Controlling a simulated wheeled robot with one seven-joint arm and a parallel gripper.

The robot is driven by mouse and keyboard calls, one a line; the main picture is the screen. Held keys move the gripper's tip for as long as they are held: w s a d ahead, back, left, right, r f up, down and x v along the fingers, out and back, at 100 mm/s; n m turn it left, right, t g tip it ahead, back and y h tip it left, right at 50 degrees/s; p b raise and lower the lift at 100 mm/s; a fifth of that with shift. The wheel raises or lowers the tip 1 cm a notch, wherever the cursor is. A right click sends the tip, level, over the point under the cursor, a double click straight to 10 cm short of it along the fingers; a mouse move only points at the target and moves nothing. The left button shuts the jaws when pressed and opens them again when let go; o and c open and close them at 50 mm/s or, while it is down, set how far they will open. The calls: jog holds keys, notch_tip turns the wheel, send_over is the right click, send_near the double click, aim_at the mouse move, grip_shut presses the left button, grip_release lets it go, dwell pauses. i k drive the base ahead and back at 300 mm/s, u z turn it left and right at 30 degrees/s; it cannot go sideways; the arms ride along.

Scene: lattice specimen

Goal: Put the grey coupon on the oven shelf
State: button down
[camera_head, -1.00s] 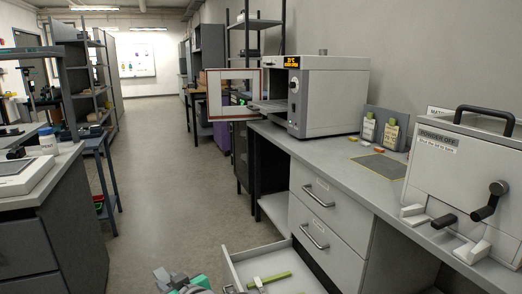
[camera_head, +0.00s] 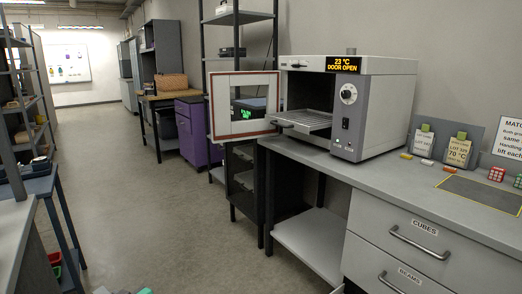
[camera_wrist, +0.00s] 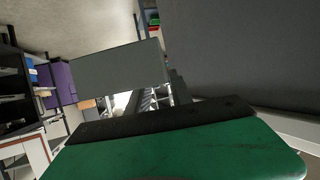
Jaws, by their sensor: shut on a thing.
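A flat grey plate, which I take for the grey coupon (camera_wrist: 108,68), fills the upper middle of the wrist view. My gripper (camera_wrist: 158,97) is shut on it, though its fingers show only partly beyond the dark and green parts of my wrist. In the head view only small bits of my gripper (camera_head: 142,291) show at the bottom edge, low in front of the bench; the coupon cannot be made out there. The oven (camera_head: 350,110) stands on the bench with its door (camera_head: 219,122) open to the left. Its metal shelf (camera_head: 304,121) sticks out of the opening.
The grey bench (camera_head: 380,180) has drawers in front; small blocks, label cards (camera_head: 458,153) and a dark mat (camera_head: 482,194) lie right of the oven. A purple cabinet (camera_head: 192,130) stands behind the door. A blue-grey table (camera_head: 45,185) is at left. The aisle floor is clear.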

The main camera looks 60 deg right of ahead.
aim_at(296, 116)
jog(key=i, duration=0.25)
jog(key=z, duration=0.95)
jog(key=i, duration=2.25)
jog(key=z, duration=0.2)
